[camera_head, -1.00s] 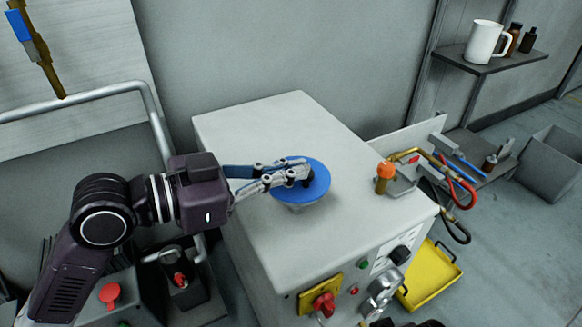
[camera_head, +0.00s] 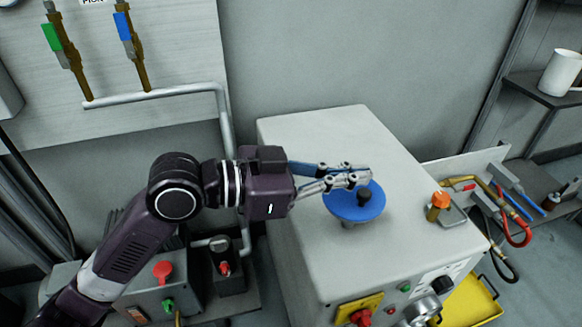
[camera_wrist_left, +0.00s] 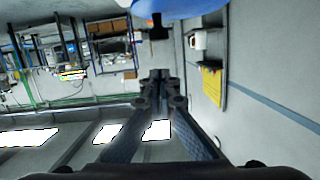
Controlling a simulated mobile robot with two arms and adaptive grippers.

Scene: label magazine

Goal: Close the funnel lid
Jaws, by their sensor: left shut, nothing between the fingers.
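The blue round funnel lid (camera_head: 352,206) with a black knob (camera_head: 364,198) lies about level on top of the pale cabinet (camera_head: 310,140). A small pale part of the funnel shows under its front edge; the rest is hidden. My left gripper (camera_head: 362,178) is shut and empty, its fingertips at the far side of the lid, behind the knob. I cannot tell whether they touch the lid. In the left wrist view the shut fingertips (camera_wrist_left: 158,76) are apart from the knob (camera_wrist_left: 158,28) and the blue lid (camera_wrist_left: 185,8). My right gripper is out of view.
An orange-topped fitting (camera_head: 438,205) stands at the cabinet's right edge, with hoses beside it. A red knob (camera_head: 360,317) is on the cabinet front. A pipe (camera_head: 160,95) runs along the wall behind my left arm. The cabinet top behind the lid is clear.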

